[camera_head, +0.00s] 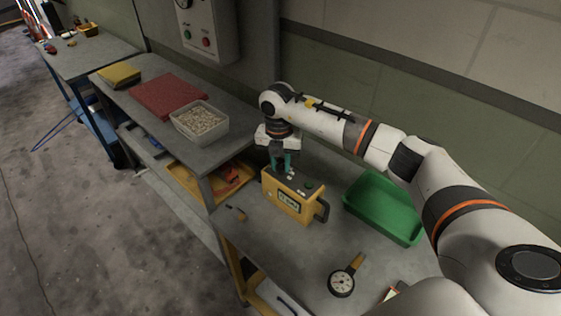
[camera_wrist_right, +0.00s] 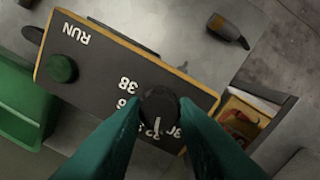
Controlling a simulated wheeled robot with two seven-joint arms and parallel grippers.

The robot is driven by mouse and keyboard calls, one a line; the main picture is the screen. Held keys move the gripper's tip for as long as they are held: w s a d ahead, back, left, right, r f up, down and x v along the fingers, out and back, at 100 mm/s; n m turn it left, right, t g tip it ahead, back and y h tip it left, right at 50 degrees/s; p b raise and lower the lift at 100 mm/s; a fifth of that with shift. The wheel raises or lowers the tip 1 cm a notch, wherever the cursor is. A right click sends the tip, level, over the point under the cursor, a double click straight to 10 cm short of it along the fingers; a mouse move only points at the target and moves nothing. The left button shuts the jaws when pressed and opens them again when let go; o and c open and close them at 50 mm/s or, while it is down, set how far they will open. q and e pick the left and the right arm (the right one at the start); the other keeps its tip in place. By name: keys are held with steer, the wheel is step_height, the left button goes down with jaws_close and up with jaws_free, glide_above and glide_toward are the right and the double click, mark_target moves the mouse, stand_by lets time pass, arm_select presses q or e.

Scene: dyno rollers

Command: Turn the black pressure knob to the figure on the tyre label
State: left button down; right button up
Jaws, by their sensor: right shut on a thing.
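The yellow pressure unit (camera_head: 285,200) stands on the grey bench, with a small display on its front. In the right wrist view its dark top (camera_wrist_right: 110,75) carries a green button marked RUN and printed figures. "38" reads clearly; other figures are partly hidden. The black knob (camera_wrist_right: 158,104) sits between the teal fingertips of my right gripper (camera_wrist_right: 160,112), which is shut on it from above. A pale mark on the knob faces the picture's bottom. The gripper also shows in the head view (camera_head: 284,166). My left gripper is out of view. I cannot make out a tyre label's figure.
A green tray (camera_head: 384,207) stands to the right of the unit, and a round gauge (camera_head: 342,282) lies in front. A small screwdriver-like tool (camera_head: 236,213) lies left. A tub of pale pieces (camera_head: 201,121) and a red mat (camera_head: 168,94) are on the neighbouring bench.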

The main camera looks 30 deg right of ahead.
mark_target(279, 165)
steer(key=o, duration=1)
steer(key=shift+r, duration=0.1)
steer(key=shift+w+r+b, duration=0.1)
steer(key=shift+r+b, duration=0.2)
steer(key=shift+r, duration=0.15)
step_height(279, 165, up, 11)
steer(key=b, duration=0.3)
steer(key=shift+a, duration=0.2)
